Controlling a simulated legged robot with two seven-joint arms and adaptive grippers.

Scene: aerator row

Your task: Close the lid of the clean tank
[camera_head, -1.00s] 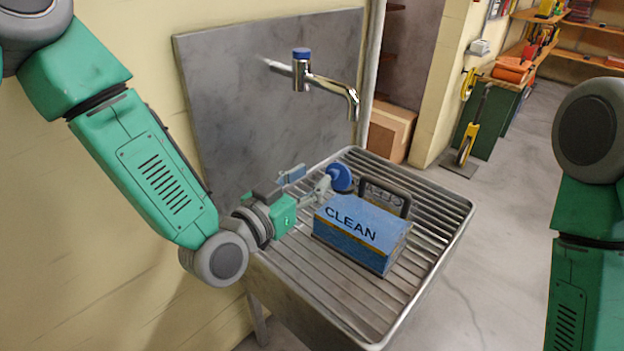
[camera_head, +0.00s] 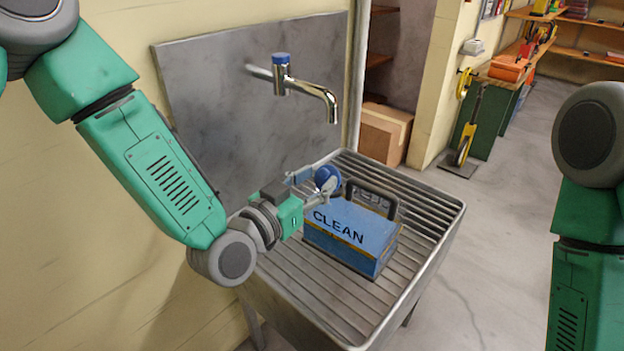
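The clean tank (camera_head: 350,238) is a blue box with "CLEAN" on its front, standing on the ribbed metal sink. A dark handle (camera_head: 375,196) rises at its back. A round blue lid (camera_head: 328,177) stands raised at the tank's left rear, its flat face turned to view. My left gripper (camera_head: 314,183) is at the left of the tank, close to the lid. Its fingers look spread, with one partly in front of the lid. I cannot tell whether it touches the lid. The tank's opening is hidden. My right gripper is out of view.
A chrome tap (camera_head: 312,88) with a blue top juts from the grey backsplash (camera_head: 215,90) above the sink. The sink's rim (camera_head: 452,225) has free ribbed surface to the right of the tank. A cardboard box (camera_head: 385,130) stands behind. Open floor lies right.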

